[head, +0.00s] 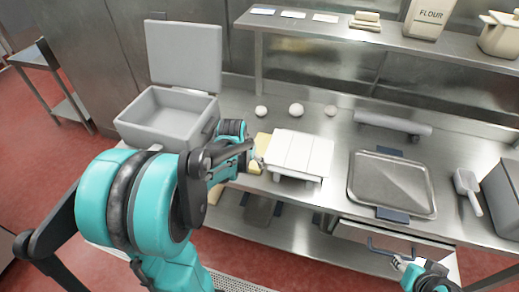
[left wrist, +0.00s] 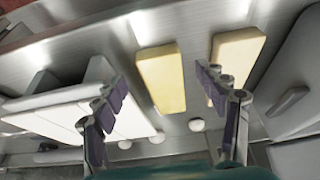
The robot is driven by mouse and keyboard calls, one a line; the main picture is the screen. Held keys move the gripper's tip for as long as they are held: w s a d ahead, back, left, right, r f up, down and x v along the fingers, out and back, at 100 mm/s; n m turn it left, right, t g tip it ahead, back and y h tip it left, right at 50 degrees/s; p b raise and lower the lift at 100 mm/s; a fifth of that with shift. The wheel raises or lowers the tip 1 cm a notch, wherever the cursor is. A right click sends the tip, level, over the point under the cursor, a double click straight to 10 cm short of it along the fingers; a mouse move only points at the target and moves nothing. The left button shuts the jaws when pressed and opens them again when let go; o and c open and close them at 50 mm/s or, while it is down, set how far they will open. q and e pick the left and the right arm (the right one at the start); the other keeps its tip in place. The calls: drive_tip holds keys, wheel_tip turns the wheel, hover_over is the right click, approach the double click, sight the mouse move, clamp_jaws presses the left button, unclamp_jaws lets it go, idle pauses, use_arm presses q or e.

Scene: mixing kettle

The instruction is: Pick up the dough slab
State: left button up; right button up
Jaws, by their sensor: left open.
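A yellow dough slab (head: 261,141) lies on the steel counter just left of a white block, partly hidden by my left gripper (head: 250,157). In the left wrist view the yellow slab (left wrist: 162,78) lies between the spread fingers of my left gripper (left wrist: 163,80), which is open and empty. A paler, cream slab (left wrist: 238,52) lies beside it, partly behind one finger. In the head view this cream slab (head: 215,193) is mostly hidden by my left arm. My right gripper (head: 399,264) is low at the right, near a drawer handle; its jaws are too small to read.
The white slatted block (head: 298,154) stands close beside the yellow slab. A grey open-lidded bin (head: 165,112) is at left. Small white balls (head: 296,110) lie behind. A rolling pin (head: 392,124), metal tray (head: 392,184) and scoop (head: 467,189) are at right.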

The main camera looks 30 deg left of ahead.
sight(252, 168)
use_arm(q)
drive_tip(key=x, duration=0.2)
drive_tip(key=b+x, duration=0.1)
drive_tip(key=x, duration=0.1)
drive_tip(key=b+x, duration=0.1)
drive_tip(key=x, duration=0.1)
drive_tip(key=shift+d+f, duration=0.15)
drive_tip(key=shift+d, duration=0.05)
drive_tip(key=shift+w+a+f+b, duration=0.1)
drive_tip(key=shift+w+f+b, duration=0.1)
drive_tip(key=shift+f+b, duration=0.2)
drive_tip(key=shift+r, duration=0.1)
drive_tip(key=c, duration=1.4)
drive_tip(key=shift+r, duration=0.15)
